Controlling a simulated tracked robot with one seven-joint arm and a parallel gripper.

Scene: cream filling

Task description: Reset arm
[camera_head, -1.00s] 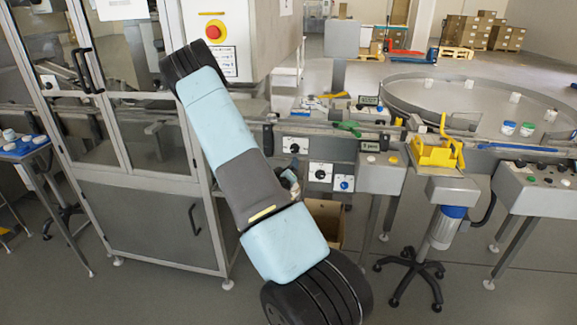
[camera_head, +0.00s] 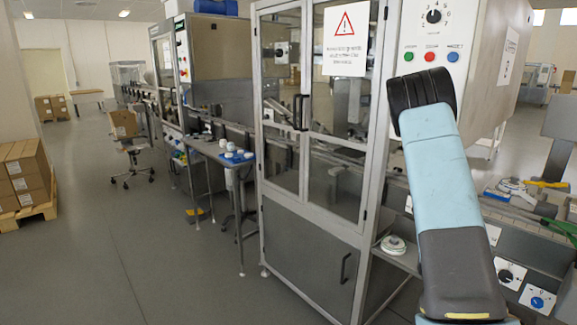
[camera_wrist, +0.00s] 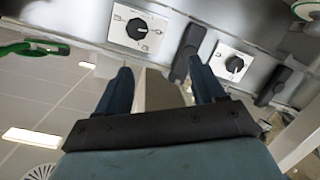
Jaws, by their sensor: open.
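My arm rises on the right of the head view in front of the machine's control cabinet, with its black joint at the top; the gripper end is hidden there. In the wrist view my gripper (camera_wrist: 160,85) shows two dark blue fingers set apart with nothing between them. Beyond the fingers is a grey machine panel with a black rotary knob (camera_wrist: 137,28) and a second knob (camera_wrist: 234,64). I cannot tell whether the fingers touch anything.
A glass-doored cabinet (camera_head: 310,220) stands just left of my arm. A small table (camera_head: 222,153) with white and blue items is beyond it. Boxes (camera_head: 22,175) sit on a pallet at the far left. The grey floor (camera_head: 130,260) at left is open.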

